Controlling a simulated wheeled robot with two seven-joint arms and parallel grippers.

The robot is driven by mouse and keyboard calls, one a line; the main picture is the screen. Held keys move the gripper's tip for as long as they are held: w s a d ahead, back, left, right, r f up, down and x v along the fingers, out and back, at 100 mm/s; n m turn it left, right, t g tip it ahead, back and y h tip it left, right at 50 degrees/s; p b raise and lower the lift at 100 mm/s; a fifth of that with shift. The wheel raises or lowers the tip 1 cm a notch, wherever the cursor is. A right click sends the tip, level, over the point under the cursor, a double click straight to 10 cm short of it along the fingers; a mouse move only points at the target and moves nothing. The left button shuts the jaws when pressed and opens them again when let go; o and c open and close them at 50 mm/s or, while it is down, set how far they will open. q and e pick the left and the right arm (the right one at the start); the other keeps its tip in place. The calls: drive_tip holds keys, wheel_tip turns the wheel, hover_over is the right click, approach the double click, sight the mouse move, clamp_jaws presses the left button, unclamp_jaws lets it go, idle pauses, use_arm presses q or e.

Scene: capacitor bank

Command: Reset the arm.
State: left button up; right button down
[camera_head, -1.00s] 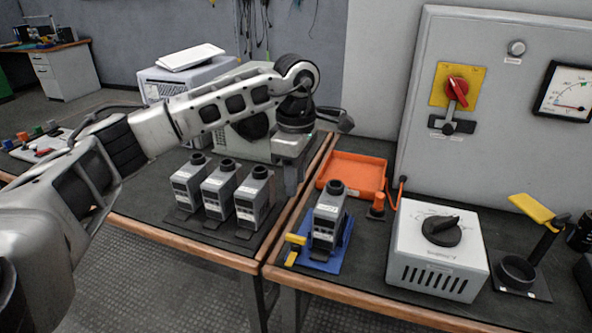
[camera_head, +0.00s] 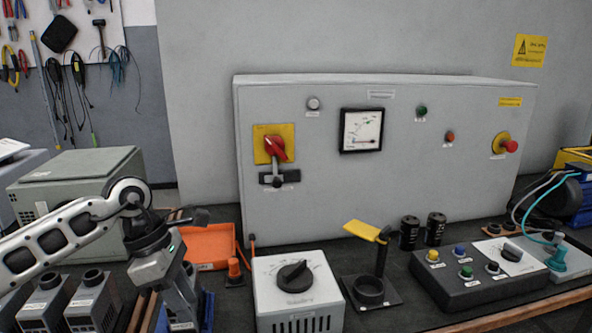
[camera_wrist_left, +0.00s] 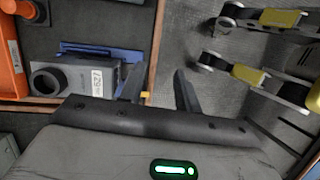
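My left gripper (camera_head: 180,315) hangs fingers down at the lower left of the head view, over the front of the bench. In the left wrist view its two fingers (camera_wrist_left: 158,90) stand apart with nothing between them. The grey capacitor unit (camera_wrist_left: 82,78) in its blue holder (camera_wrist_left: 128,56) lies beside the fingers, to the left and apart from them. In the head view my left arm mostly hides this unit and the blue holder (camera_head: 207,310). My right gripper is not in view.
A grey cabinet carries a red rotary switch (camera_head: 275,149) on a yellow plate and a gauge (camera_head: 361,130). In front stand an orange tray (camera_head: 209,240), a white box with a black knob (camera_head: 294,275), a yellow-handled stand (camera_head: 366,232) and a button panel (camera_head: 480,278). Two grey units stand lower left.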

use_arm(q)
drive_tip(key=s+d+r+n+h, duration=0.1)
drive_tip(key=s+d+n+h, duration=0.3)
drive_tip(key=d+h, duration=0.5)
drive_tip(key=s+d+r+n+h, duration=0.1)
drive_tip(key=s+d+n+h, duration=0.3)
drive_tip(key=d, duration=0.8)
drive_tip(key=w+a+f+n+t+y, duration=0.1)
drive_tip(key=a+f+n+t+y, duration=0.15)
drive_tip(key=n+t, duration=0.9)
drive_tip(key=w+a+f+n+t+y, duration=0.15)
drive_tip(key=a+n+t, duration=0.35)
drive_tip(key=n, duration=1.1)
drive_tip(key=s+a+f+n+g+y, duration=0.2)
drive_tip(key=s+a+f+n+y, duration=0.1)
drive_tip(key=s+f+n, duration=0.3)
drive_tip(key=s+a+f+n+g+y+p, duration=0.1)
drive_tip(key=s+a+f+n+g+y, duration=0.2)
drive_tip(key=s+f+n+y, duration=0.3)
wheel_tip(320, 180, down, 4)
drive_tip(key=shift+a+f+n, duration=0.15)
drive_tip(key=shift+a+n, duration=0.25)
drive_tip(key=shift+n, duration=0.85)
